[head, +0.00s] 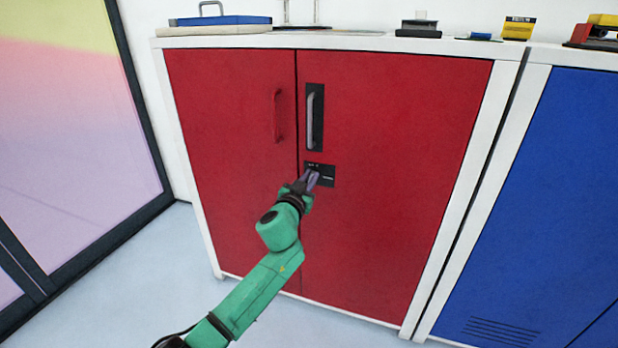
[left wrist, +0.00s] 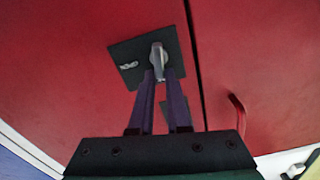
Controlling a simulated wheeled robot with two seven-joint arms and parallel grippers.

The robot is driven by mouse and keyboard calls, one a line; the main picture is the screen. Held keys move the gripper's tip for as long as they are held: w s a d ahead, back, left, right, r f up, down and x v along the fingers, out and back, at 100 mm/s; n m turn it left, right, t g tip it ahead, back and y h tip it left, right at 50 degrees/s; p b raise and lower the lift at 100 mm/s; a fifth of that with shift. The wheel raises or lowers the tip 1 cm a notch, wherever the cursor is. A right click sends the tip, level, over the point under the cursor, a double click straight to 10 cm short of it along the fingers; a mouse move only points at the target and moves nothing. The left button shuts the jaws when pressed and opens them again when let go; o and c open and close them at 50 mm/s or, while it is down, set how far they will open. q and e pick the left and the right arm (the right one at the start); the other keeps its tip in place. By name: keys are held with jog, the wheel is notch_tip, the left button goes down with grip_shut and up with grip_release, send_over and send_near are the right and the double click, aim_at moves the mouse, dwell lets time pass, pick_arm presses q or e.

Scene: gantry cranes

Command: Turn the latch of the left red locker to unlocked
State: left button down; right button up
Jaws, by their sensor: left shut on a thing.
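The red locker (head: 400,190) has two doors under a white top. A black latch plate (head: 329,178) sits on the right door beside the centre seam, below the handle. My left gripper (head: 312,179) is at this plate. In the left wrist view, the plate (left wrist: 130,62) carries a grey latch lever (left wrist: 157,52), and the lever's end lies between the two purple fingertips of the left gripper (left wrist: 159,84). The gripper is shut on the lever. A small white marking shows on the plate, too small to read. My right gripper is not in view.
A grey bar handle (head: 314,110) stands above the plate, and a red handle (head: 277,116) is on the left door. A blue locker (head: 540,190) adjoins on the right. A glazed panel (head: 70,130) is on the left. The floor in front is clear.

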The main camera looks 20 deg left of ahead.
pick_arm(q)
jog(key=shift+d+f+m, duration=0.25)
jog(key=shift+f+m, duration=0.05)
jog(key=shift+m, duration=2.3)
jog(key=shift+d+f+m, duration=0.25)
jog(key=shift+f+m, duration=0.1)
jog(key=shift+m, duration=2.25)
jog(key=shift+d+f+m, duration=0.25)
jog(key=shift+f+m, duration=0.05)
jog(key=shift+m, duration=2.3)
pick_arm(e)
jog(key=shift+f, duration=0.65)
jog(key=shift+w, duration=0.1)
pick_arm(q)
jog(key=c, duration=0.9)
grip_release()
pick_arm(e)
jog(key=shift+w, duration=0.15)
